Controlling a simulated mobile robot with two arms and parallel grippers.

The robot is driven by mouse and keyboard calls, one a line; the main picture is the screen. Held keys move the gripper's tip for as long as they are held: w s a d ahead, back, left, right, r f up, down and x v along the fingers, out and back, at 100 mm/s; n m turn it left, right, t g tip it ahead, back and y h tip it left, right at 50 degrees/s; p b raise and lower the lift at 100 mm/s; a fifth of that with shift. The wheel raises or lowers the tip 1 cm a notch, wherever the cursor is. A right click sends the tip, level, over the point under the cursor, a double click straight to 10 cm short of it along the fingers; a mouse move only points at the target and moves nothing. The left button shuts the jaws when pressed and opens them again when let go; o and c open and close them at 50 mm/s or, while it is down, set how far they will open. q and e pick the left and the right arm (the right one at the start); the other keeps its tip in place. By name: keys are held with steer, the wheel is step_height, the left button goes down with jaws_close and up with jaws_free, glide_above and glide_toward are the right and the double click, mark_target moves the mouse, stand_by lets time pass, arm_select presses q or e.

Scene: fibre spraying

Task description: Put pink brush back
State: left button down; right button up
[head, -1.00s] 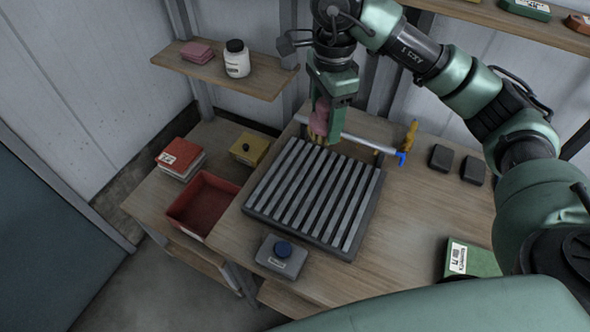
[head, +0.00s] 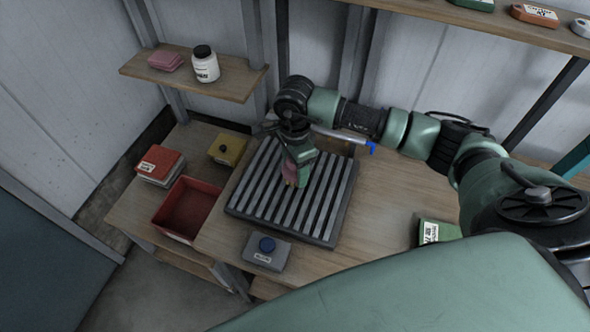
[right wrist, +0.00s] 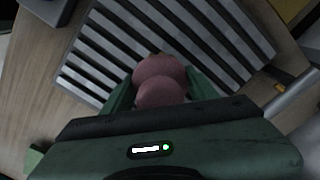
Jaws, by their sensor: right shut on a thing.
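The pink brush (head: 290,172) is in my right gripper (head: 296,176), which is shut on it above the slatted rack (head: 325,222). Its tan bristle end points down in the head view. In the right wrist view the brush's rounded pink top (right wrist: 160,82) sits between the two green fingers, with the grey slats behind it. I cannot tell whether the bristles touch the slats. My left gripper is not in view.
A red open bin (head: 188,208) and a yellow box (head: 228,149) stand left of the rack. A bar with a blue end (head: 345,137) runs behind. A shelf (head: 225,84) holds a white jar (head: 205,64) and pink pads (head: 166,61).

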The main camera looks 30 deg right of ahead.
step_height(320, 180, down, 2)
steer(key=shift+f, duration=0.2)
steer(key=shift+f, duration=0.1)
steer(key=shift+f, duration=0.15)
steer(key=o, duration=1.2)
